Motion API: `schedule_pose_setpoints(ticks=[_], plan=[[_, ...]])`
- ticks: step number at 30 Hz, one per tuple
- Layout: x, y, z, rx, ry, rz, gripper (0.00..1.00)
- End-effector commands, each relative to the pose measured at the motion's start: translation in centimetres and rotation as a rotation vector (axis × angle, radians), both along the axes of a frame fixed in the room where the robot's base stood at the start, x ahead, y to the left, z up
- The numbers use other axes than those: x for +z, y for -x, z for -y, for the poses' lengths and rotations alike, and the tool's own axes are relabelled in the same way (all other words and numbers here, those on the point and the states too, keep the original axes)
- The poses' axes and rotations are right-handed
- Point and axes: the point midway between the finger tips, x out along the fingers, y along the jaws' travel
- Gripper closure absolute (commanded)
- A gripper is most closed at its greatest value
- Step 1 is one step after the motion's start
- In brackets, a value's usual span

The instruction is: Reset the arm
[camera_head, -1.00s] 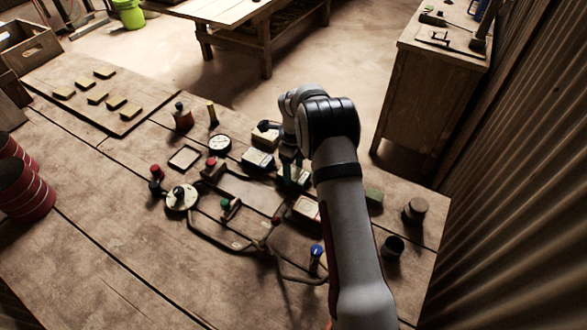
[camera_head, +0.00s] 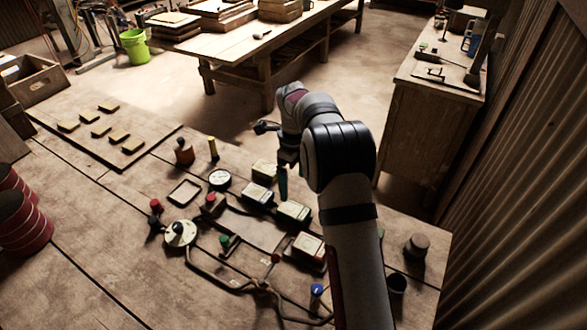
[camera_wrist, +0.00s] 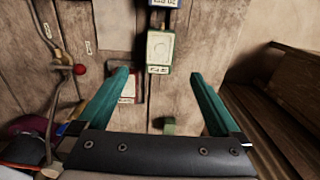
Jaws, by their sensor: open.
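My gripper (camera_head: 283,188) is above the workbench, over the row of tile boxes, with its teal fingers pointing down. In the wrist view my gripper (camera_wrist: 160,76) shows two teal fingers spread wide with nothing held between them. Below it are a green-edged box with a pale top (camera_wrist: 160,48) and a red-edged box (camera_wrist: 128,90), partly hidden by the left finger. In the head view the row includes a blue-edged box (camera_head: 257,194), the green-edged box (camera_head: 293,212) and the red-edged box (camera_head: 309,247). The fingers appear clear of them.
Dark cups (camera_head: 396,284) stand right of my arm. Several yellowish tiles (camera_head: 101,130) lie on a board at the left. A corrugated wall (camera_head: 520,190) bounds the right.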

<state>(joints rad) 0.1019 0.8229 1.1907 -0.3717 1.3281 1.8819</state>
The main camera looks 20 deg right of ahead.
Motion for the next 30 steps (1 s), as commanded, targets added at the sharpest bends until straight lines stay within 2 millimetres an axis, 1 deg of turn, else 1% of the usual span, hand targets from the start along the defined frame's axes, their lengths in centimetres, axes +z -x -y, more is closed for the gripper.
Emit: schedule_pose_setpoints(ticks=[1, 3, 6, 9, 12, 14, 15, 16, 17, 18, 19, 20, 21, 22, 23, 24, 27, 30], plan=[[1.4, -0.1, 0.0, 0.001, 0.001, 0.003, 0.00], [2.9, 0.0, 0.0, 0.000, 0.001, 0.002, 0.00], [4.4, 0.0, 0.0, 0.000, 0.001, 0.001, 0.00], [5.0, 0.0, 0.0, 0.001, 0.001, 0.001, 0.00], [5.2, 0.1, 0.0, 0.004, 0.001, -0.001, 0.00], [5.9, 0.7, -0.3, 0.045, -0.003, -0.001, 0.00], [7.0, 1.8, -0.7, 0.113, -0.010, 0.003, 0.00], [8.1, 3.1, -1.2, 0.190, -0.016, 0.004, 0.00], [9.3, 4.8, -1.8, 0.287, -0.023, 0.006, 0.00], [10.9, 7.7, -2.7, 0.441, -0.036, 0.010, 0.00], [12.0, 10.2, -3.4, 0.570, -0.046, 0.015, 0.00], [12.9, 12.9, -4.1, 0.702, -0.058, 0.022, 0.00], [13.6, 16.6, -5.0, 0.879, -0.070, 0.032, 0.00], [13.9, 19.4, -5.6, 1.008, -0.079, 0.041, 0.00], [13.9, 22.1, -6.1, 1.130, -0.087, 0.051, 0.00], [13.6, 25.4, -6.7, 1.283, -0.097, 0.065, 0.00], [11.9, 32.1, -7.8, 1.595, -0.114, 0.099, 0.00], [10.3, 36.0, -8.4, 1.785, -0.122, 0.125, 0.00]])
